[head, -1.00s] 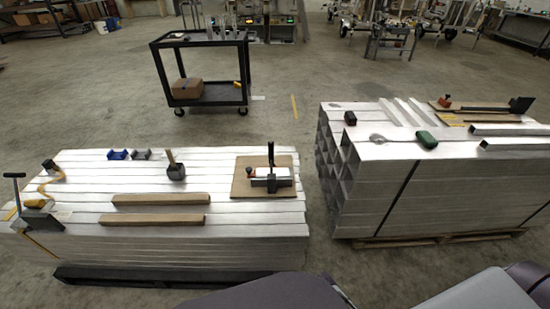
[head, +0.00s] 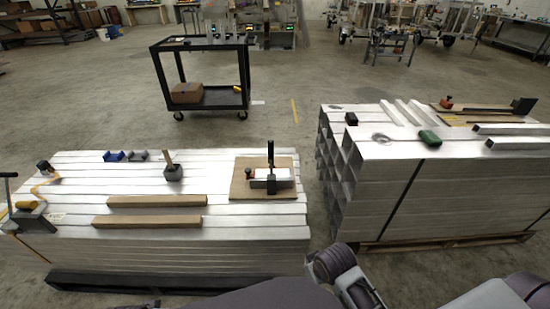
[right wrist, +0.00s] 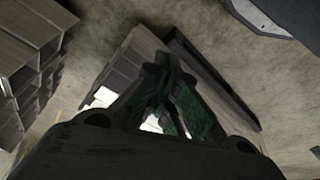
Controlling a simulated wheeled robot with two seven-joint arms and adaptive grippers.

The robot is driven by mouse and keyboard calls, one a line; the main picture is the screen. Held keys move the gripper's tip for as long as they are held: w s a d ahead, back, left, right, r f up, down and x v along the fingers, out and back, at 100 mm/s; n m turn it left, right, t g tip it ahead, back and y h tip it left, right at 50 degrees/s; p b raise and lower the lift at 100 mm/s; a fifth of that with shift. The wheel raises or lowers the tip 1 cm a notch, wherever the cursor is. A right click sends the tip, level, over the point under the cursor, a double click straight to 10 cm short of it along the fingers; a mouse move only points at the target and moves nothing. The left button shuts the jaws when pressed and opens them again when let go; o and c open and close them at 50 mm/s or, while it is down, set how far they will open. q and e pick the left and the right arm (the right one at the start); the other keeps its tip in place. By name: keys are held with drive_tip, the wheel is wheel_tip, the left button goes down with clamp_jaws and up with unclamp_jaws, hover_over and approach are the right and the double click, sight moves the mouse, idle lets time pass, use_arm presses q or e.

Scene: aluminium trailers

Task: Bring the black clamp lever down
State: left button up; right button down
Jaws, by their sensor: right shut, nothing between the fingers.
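The black clamp lever (head: 270,154) stands upright on a toggle clamp near the right end of the left stack of aluminium tubes. The clamp is on a brown board (head: 240,188) and has a red-orange tip (head: 250,173) beside a silver block (head: 262,183). My right gripper (right wrist: 160,75) is shut and empty in the right wrist view, away from the lever. My left gripper is not in view.
Two wooden bars (head: 158,201) and a dark block with a handle (head: 172,172) lie left of the board. A strapping tool (head: 28,215) sits at the stack's left end. A second tube stack (head: 430,170) stands right, across a floor gap. A black cart (head: 202,75) stands behind.

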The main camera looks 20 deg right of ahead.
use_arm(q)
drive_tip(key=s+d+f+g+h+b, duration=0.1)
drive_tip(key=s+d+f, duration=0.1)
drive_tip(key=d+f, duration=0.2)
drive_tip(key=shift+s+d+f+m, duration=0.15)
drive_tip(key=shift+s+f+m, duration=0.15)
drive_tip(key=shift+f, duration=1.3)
use_arm(e)
drive_tip(key=w+d+r+n+t+y, duration=0.3)
drive_tip(key=w+r+n+t+y, duration=0.1)
drive_tip(key=w+r+n, duration=0.6)
drive_tip(key=w+d+r+n+t+y, duration=0.3)
drive_tip(key=w+r+n, duration=0.6)
drive_tip(key=w, duration=0.8)
drive_tip(key=shift+w+d+r+n+t+y, duration=0.15)
drive_tip(key=shift+w+r+n+t+y, duration=0.2)
drive_tip(key=shift+n+t+y, duration=1.1)
drive_tip(key=shift+n+g+y, duration=0.25)
drive_tip(key=shift+g+y, duration=0.1)
drive_tip(key=shift+y, duration=0.1)
